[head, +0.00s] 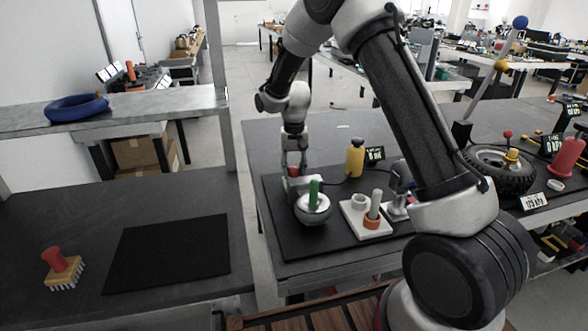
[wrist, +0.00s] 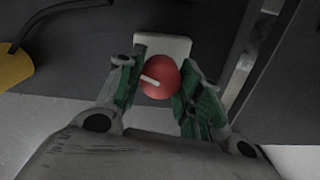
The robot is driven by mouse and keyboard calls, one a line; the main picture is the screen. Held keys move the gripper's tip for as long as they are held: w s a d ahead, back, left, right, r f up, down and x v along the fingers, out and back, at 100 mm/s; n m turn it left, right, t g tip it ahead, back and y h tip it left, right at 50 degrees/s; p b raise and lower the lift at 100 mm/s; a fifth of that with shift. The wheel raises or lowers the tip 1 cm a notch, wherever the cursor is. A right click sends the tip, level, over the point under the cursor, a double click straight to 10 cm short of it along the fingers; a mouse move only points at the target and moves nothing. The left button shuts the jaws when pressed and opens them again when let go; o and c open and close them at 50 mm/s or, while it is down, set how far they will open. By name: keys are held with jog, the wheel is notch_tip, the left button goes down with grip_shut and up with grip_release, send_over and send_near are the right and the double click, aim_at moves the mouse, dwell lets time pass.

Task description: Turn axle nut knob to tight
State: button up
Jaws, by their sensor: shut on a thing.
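The red round knob (wrist: 160,80) carries a short white mark on its top, which slants in the wrist view. It sits on a white base plate (wrist: 172,44). My gripper (wrist: 156,88) is shut on the knob, one green-padded finger on each side. In the head view my gripper (head: 294,163) points down at the far left part of the black mat, with the red knob (head: 293,171) between its fingertips. Any label for the tight position is not readable.
A silver round part with a green handle (head: 314,194) stands just in front of my gripper. A tyre (head: 520,182) lies farther right.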

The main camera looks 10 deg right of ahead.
aim_at(294, 167)
jog(key=shift+w+r+m, duration=0.1)
jog(key=shift+m, duration=0.7)
jog(key=o, duration=1)
jog(key=shift+o, duration=0.2)
notch_tip(294, 167, up, 12)
